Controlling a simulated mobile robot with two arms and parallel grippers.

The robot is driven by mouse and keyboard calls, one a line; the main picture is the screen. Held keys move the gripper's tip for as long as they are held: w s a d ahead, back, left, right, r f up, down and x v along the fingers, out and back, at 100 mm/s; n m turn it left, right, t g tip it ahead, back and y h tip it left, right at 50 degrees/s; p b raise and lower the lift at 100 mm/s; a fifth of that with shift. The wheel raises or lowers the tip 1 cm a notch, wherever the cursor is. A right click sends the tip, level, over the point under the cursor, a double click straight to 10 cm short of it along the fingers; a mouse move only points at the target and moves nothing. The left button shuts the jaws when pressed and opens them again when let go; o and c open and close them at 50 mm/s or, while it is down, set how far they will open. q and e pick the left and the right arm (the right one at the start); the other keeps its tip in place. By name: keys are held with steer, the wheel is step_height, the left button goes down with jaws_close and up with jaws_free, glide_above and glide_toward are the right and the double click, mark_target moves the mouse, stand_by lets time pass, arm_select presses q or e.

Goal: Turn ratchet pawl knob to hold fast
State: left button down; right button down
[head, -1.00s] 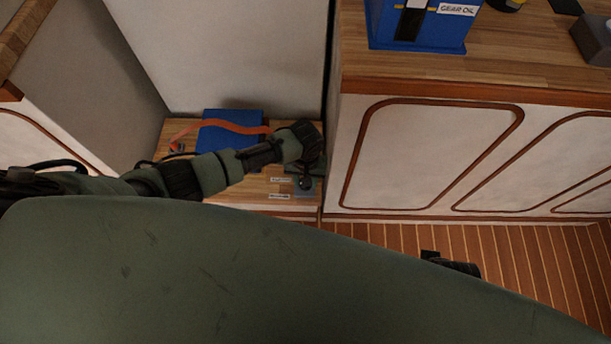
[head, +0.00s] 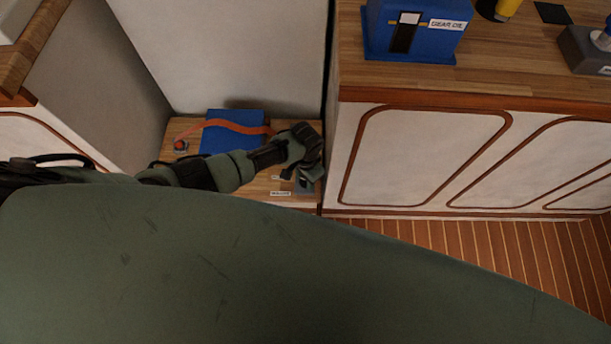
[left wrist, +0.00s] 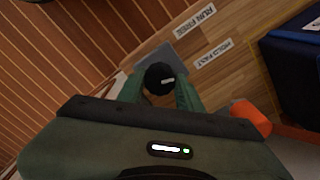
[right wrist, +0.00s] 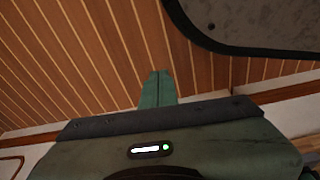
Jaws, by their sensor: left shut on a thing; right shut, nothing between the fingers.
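The pawl knob (left wrist: 159,78) is a round black knob with a small white mark, on a grey base plate (left wrist: 148,62) in the left wrist view. My left gripper (left wrist: 160,92) is shut on it, one green finger on each side. Beside the plate are two labels, "RUN FREE" (left wrist: 194,23) and "HOLD FAST" (left wrist: 213,54). The white mark points toward the right, roughly the labels' side. In the head view my left gripper (head: 310,172) covers the knob. My right gripper (right wrist: 158,88) is shut and empty above the plank floor.
A blue box (head: 232,129) with an orange strap (head: 240,127) stands behind the knob on the low wooden bench.

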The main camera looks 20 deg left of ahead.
arm_select(q)
steer(key=shift+s+m, duration=0.1)
steer(key=shift+m, duration=0.9)
arm_select(e)
steer(key=shift+s+d+f, duration=0.1)
steer(key=shift+s+f, duration=0.25)
steer(key=shift+f, duration=0.1)
arm_select(q)
steer(key=c, duration=0.9)
jaws_free()
steer(key=shift+c, duration=0.2)
arm_select(e)
steer(key=shift+s+f, duration=0.1)
steer(key=shift+s, duration=0.05)
